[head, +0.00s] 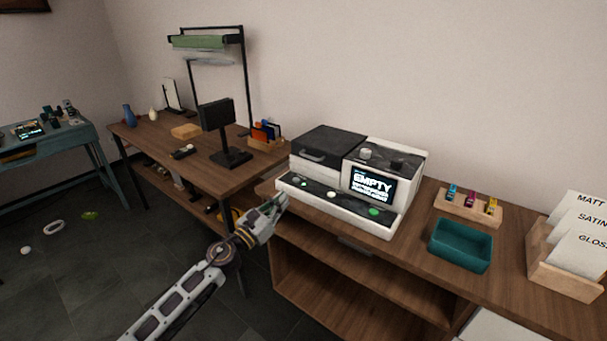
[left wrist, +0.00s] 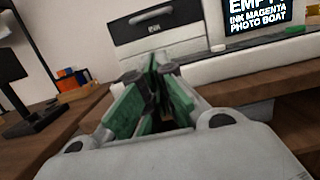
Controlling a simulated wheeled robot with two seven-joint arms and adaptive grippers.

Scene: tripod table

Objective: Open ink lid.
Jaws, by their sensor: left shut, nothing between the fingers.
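The printer (head: 345,205) stands on the wooden table, white with a dark upper part. Its dark ink lid (head: 328,143) at the upper left is down and carries a grey handle. My left gripper (head: 281,200) is shut and empty, in front of the printer's lower left corner, below and apart from the lid handle. My right gripper is not in view.
A rack with cyan, magenta and yellow cartridges (head: 468,206) and a teal tray (head: 460,246) stand right of the printer. A paper holder (head: 566,270) is at the far right. A desk with a monitor (head: 217,115) stands left.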

